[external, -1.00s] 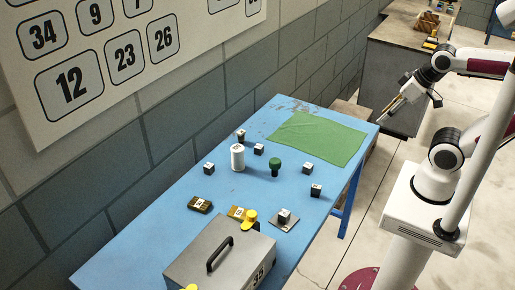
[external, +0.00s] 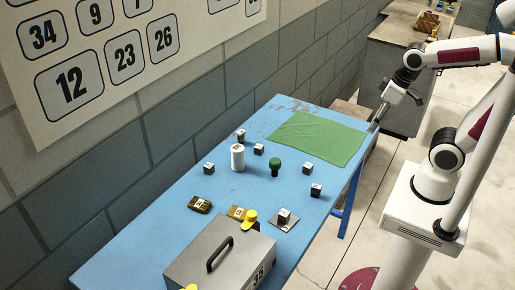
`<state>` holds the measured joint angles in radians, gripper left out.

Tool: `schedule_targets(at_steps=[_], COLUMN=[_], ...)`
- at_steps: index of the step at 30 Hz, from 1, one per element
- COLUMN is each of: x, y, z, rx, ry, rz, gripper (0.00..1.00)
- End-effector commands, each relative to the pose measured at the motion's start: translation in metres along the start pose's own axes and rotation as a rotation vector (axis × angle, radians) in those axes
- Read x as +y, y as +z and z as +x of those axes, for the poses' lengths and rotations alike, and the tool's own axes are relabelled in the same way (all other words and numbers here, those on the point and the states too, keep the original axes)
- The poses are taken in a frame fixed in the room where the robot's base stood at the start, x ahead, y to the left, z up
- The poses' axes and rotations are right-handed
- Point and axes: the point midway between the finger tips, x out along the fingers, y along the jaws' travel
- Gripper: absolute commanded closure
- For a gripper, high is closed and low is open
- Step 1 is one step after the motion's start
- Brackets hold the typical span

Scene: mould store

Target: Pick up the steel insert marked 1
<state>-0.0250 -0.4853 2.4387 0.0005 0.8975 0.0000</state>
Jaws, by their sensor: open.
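Several small dark blocks with pale marked tops stand on the blue table (external: 130,255). One block (external: 241,135) is at the back left, with another (external: 259,148) near it. Others are at the left (external: 209,168), right of the green knob (external: 307,168) and near the right edge (external: 316,189). One more block (external: 284,215) sits on a small grey plate. Their marks are too small to read, so I cannot tell which is the steel insert marked 1. My gripper (external: 374,128) is open and empty, pointing down by the table's far right edge, apart from all blocks.
A white cylinder (external: 238,157) and a green knob (external: 275,167) stand among the blocks. A green cloth (external: 318,138) covers the far end.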

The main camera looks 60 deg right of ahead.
Motion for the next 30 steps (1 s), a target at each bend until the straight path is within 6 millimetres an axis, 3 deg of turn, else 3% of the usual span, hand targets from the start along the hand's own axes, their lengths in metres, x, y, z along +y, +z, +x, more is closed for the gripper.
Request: schedule_targets(at_steps=[17,30], x=[-0.009,-0.017], y=[-0.064,-0.120], z=[0.051,0.106], rx=[-0.115,-0.154], ry=[-0.008,-0.013], rz=[-0.024,-0.042], gripper=[0.58,0.58])
